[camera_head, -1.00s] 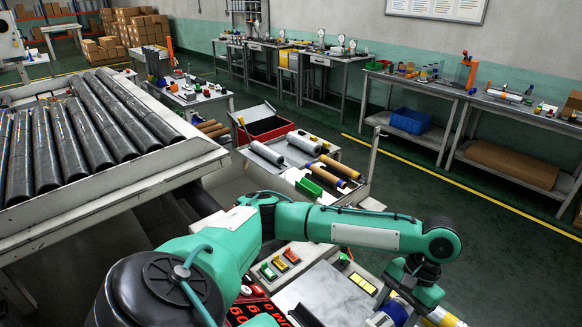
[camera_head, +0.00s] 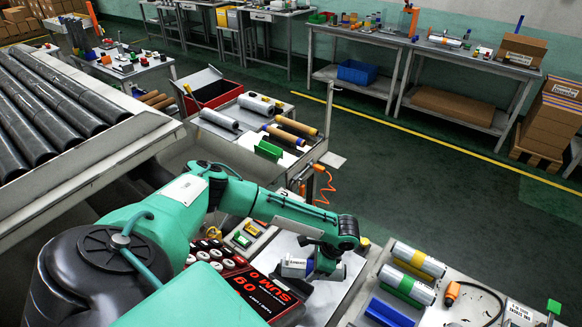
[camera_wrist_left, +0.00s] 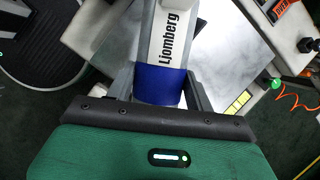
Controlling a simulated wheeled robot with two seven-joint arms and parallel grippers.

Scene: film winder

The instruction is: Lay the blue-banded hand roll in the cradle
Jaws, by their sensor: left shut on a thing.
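The blue-banded hand roll (camera_head: 295,267) is a pale grey cylinder with dark lettering, held over the grey plate of the machine. My left gripper (camera_head: 322,266) is shut on it. In the left wrist view the roll (camera_wrist_left: 168,38) lies between the fingers of the left gripper (camera_wrist_left: 160,88), which close around its blue band. A blue trough-like piece (camera_head: 388,313) at the bottom right may be the cradle; it looks empty and is partly cut off. My right gripper is not in view.
A yellow-banded roll (camera_head: 418,261) and a green-banded roll (camera_head: 404,286) lie beside the blue piece. A button panel (camera_head: 243,237) and red display (camera_head: 262,292) lie under my left arm. An orange tool (camera_head: 452,294) with a black cable lies right of the rolls.

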